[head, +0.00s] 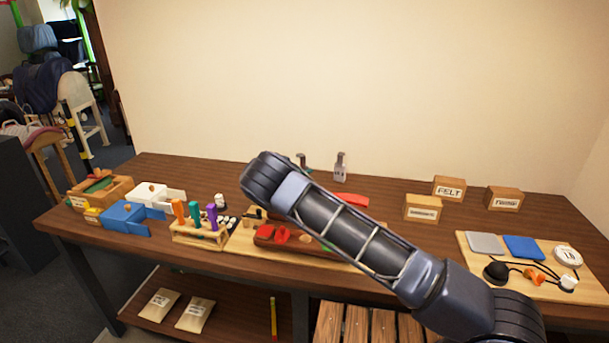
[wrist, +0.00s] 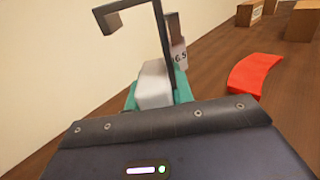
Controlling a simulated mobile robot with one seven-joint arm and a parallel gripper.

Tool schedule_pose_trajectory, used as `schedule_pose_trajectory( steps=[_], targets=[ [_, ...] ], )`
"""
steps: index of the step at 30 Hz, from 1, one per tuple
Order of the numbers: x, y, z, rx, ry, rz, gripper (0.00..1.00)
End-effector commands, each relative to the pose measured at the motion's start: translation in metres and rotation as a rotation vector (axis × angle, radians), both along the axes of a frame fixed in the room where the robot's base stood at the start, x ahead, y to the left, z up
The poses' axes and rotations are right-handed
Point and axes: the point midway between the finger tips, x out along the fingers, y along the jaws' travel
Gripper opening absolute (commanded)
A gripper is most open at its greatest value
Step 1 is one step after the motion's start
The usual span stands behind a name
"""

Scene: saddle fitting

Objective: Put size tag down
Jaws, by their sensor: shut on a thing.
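My gripper (wrist: 156,95) is shut on a pale grey block, the size tag (wrist: 153,84), between teal fingertips in the wrist view. I see no writing on this held piece. A thin dark hooked bar (wrist: 130,8) rises beside it; I cannot tell whether it belongs to the held piece. Just beyond, a grey piece with a printed white label (wrist: 179,55) stands upright; it also shows in the head view (head: 340,170) near the back of the bench. In the head view my arm hides most of the gripper. I cannot tell whether the held piece touches the bench.
A red curved piece (head: 350,199) lies to the right on the wooden bench (head: 390,190). Cardboard boxes (head: 449,188) stand farther right, near a board of tools (head: 470,267). A tool rack (head: 199,238) and blue tray (head: 124,214) are left. The wall rises behind.

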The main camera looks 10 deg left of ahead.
Motion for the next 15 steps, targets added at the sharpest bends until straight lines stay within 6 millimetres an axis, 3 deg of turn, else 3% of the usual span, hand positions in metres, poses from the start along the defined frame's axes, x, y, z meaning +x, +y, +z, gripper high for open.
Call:
schedule_pose_trajectory(
  steps=[4,15],
  targets=[
    [0.000,0.000,-0.015,0.001,-0.001,0.000,0.00],
    [0.000,0.000,-0.018,0.001,-0.001,-0.001,0.00]
  ],
)
